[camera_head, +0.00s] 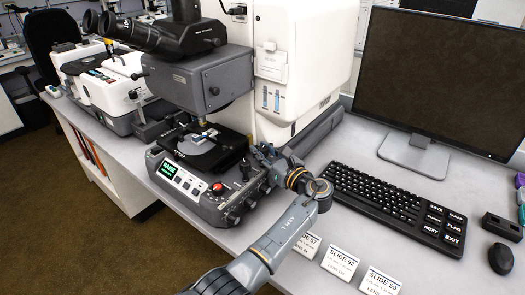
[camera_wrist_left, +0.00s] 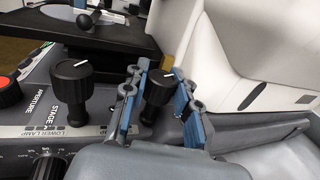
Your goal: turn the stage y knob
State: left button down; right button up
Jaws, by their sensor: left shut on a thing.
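The microscope (camera_head: 205,80) stands on the bench, with a slide (camera_head: 203,137) on its dark stage. Its front panel carries a lit screen and several black knobs. My left gripper (camera_head: 262,158) is at the panel's right end. In the left wrist view, its blue-padded fingers (camera_wrist_left: 157,98) are on both sides of a black knob (camera_wrist_left: 157,88) with a white pointer line and are shut on it. That knob's label is hidden, so I cannot read whether it is stage y. Another black knob (camera_wrist_left: 73,80) stands to its left, near the "STAGE" lettering. My right gripper is not in view.
A keyboard (camera_head: 385,205), a monitor (camera_head: 440,80) and a mouse (camera_head: 501,259) are to the right. Slide cards (camera_head: 340,263) stand along the front edge near my left arm. The white housing (camera_wrist_left: 250,50) rises close behind the gripper.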

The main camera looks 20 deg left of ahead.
aim_at(263, 148)
pick_arm(q)
jog(key=shift+f, duration=0.2)
jog(key=c, duration=1.3)
grip_release()
jog(key=shift+r, duration=5.1)
